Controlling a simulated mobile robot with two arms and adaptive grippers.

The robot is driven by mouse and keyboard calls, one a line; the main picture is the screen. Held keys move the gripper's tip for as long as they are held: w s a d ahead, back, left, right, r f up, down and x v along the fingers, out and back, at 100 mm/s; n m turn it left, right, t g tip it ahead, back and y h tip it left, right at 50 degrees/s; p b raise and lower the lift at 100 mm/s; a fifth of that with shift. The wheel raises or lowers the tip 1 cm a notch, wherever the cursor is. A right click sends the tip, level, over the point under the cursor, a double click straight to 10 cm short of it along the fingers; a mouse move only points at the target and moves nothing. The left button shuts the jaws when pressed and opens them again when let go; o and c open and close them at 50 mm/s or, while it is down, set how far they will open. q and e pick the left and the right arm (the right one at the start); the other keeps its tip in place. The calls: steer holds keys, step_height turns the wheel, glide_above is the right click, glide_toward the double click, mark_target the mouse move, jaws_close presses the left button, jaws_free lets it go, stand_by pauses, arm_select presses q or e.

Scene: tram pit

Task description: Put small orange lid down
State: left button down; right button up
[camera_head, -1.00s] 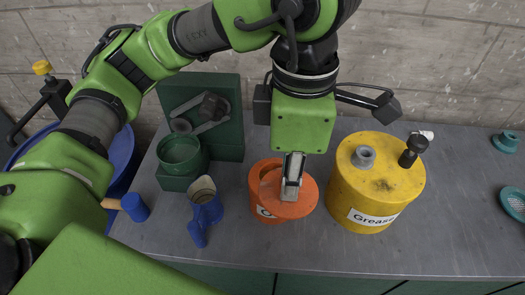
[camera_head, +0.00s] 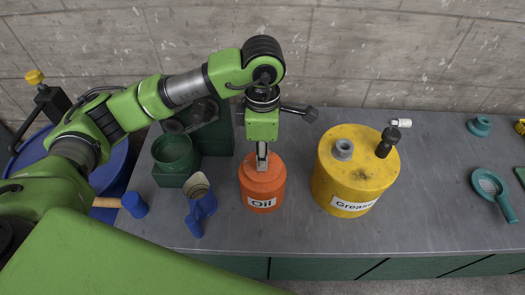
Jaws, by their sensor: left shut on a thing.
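An orange can labelled "Oil" (camera_head: 262,190) stands upright on the grey worktop, left of the yellow can. My left gripper (camera_head: 262,165) points straight down at the top of this can, with its fingers shut. The small orange lid is between the fingertips, mostly hidden by them. It blends with the can's orange top, so I cannot tell whether it touches the can. My right gripper is out of view.
A yellow can labelled "Grease" (camera_head: 350,185) stands close on the right. A blue-and-cream jug (camera_head: 200,205) and a green cup (camera_head: 172,150) stand on the left. A mallet (camera_head: 133,205) lies at the left edge.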

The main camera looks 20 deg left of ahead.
arm_select(q)
steer(key=shift+f, duration=0.5)
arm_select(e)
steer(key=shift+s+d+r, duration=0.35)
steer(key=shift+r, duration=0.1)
arm_select(q)
steer(key=shift+f, duration=0.2)
steer(key=c, duration=1.8)
jaws_free()
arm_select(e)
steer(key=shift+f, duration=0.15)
arm_select(q)
steer(key=shift+r, duration=0.15)
